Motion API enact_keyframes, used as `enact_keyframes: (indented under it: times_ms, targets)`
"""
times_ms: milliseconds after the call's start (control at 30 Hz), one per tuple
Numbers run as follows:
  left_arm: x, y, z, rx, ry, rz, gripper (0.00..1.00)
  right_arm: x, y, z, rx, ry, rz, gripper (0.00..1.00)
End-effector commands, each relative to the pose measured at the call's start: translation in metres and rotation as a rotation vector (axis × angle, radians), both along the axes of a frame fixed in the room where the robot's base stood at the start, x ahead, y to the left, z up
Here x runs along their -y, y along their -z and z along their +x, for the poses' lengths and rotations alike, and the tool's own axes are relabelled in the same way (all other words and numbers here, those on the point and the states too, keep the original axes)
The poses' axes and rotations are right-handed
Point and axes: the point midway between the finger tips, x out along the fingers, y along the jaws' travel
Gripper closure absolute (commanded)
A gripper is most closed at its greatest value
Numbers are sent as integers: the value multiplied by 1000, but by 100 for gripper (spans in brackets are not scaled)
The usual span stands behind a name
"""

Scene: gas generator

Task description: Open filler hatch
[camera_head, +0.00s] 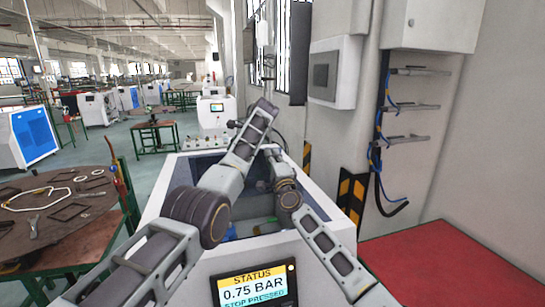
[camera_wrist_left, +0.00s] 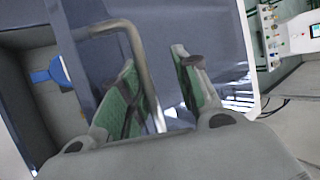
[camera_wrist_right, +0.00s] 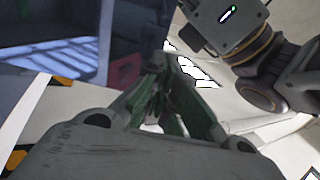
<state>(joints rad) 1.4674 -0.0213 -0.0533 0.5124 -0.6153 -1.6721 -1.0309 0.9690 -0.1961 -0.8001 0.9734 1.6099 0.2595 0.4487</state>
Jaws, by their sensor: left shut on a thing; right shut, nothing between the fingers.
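The generator (camera_head: 170,205) is a white cabinet with a dark blue hatch panel (camera_head: 200,166) on top. The panel also shows in the left wrist view (camera_wrist_left: 200,25) and the right wrist view (camera_wrist_right: 60,40). A curved grey metal handle (camera_wrist_left: 138,45) stands out from it. My left gripper (camera_wrist_left: 156,60) is shut on this handle, its green-padded fingers on either side of the bar. My right gripper (camera_wrist_right: 158,66) is shut and empty beside the panel. In the head view my arms hide much of the hatch, and I cannot tell how far it is open.
A status screen (camera_head: 254,290) reading 0.75 BAR is on the generator's front. A blue object (camera_wrist_left: 52,75) lies inside the cabinet. A round brown table (camera_head: 60,225) stands left, a red surface (camera_head: 450,262) right. A wall box (camera_head: 335,72) hangs behind. My arms are close together.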

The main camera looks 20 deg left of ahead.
Motion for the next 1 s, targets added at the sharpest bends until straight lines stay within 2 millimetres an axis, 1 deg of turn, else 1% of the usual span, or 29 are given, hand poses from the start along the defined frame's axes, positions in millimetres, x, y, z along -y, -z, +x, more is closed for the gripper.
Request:
enact_keyframes:
  times_ms: [33, 267, 667, 1000]
  targets:
    - [-6, 1, 2, 8, 1, 12, 100, 0, 0, 0, 0, 0, 0, 100]
    - [-6, 1, 2, 8, 1, 12, 100, -1, 0, 1, 0, 0, 0, 100]
    - [-5, 1, 2, 8, 1, 12, 100, -6, -6, 10, 0, 0, 0, 100]
    - [-2, 1, 3, 8, 6, 11, 100, -5, -9, 13, 0, 3, 1, 100]
